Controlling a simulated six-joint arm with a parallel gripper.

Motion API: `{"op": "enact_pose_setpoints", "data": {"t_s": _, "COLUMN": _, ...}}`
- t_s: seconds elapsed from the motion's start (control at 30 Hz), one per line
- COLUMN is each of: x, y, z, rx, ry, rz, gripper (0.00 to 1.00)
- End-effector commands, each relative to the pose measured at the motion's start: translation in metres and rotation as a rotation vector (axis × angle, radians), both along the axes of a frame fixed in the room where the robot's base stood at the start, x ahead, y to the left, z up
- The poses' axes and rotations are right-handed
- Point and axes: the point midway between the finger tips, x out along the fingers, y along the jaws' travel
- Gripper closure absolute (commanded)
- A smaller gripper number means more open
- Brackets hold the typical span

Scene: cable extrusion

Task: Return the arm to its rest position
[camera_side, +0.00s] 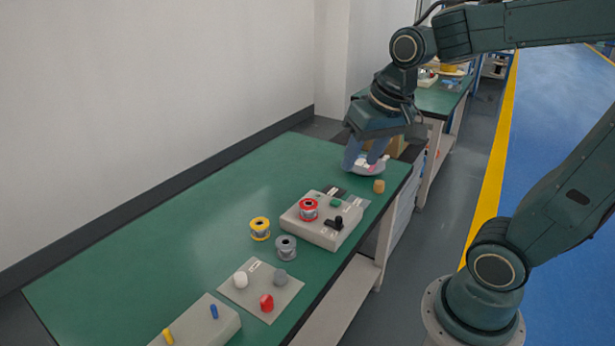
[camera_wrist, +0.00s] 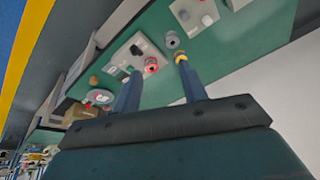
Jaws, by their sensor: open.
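My gripper (camera_side: 361,168) hangs at the far right end of the green table (camera_side: 165,235), its two blue-grey fingers pointing down and apart with nothing between them. In the side view the fingers overlap a pale round dish (camera_side: 378,171) with something pink or red in it. I cannot tell from this view whether they touch it. In the wrist view the open fingers (camera_wrist: 159,66) show the table beyond them, and the dish (camera_wrist: 100,96) lies left of the left finger.
A tan cylinder (camera_side: 379,186) stands near the dish. A panel (camera_side: 243,297) holds coloured pieces; another box (camera_side: 225,328) has pegs. A wall borders the table.

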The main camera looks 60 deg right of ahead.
Motion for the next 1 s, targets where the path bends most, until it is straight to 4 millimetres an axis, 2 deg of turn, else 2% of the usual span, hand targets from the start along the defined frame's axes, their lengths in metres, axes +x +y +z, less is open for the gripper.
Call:
{"op": "enact_pose_setpoints", "data": {"t_s": 0.3, "x": -0.050, "y": 0.029, "z": 0.012, "rx": -0.080, "ry": -0.099, "rz": 0.274, "gripper": 0.58}}
{"op": "enact_pose_setpoints", "data": {"t_s": 0.5, "x": -0.070, "y": 0.038, "z": 0.011, "rx": -0.117, "ry": -0.141, "rz": 0.391, "gripper": 0.58}}
{"op": "enact_pose_setpoints", "data": {"t_s": 0.7, "x": -0.077, "y": 0.041, "z": 0.010, "rx": -0.130, "ry": -0.153, "rz": 0.430, "gripper": 0.58}}
{"op": "enact_pose_setpoints", "data": {"t_s": 1.0, "x": -0.077, "y": 0.041, "z": 0.010, "rx": -0.130, "ry": -0.153, "rz": 0.430, "gripper": 0.58}}
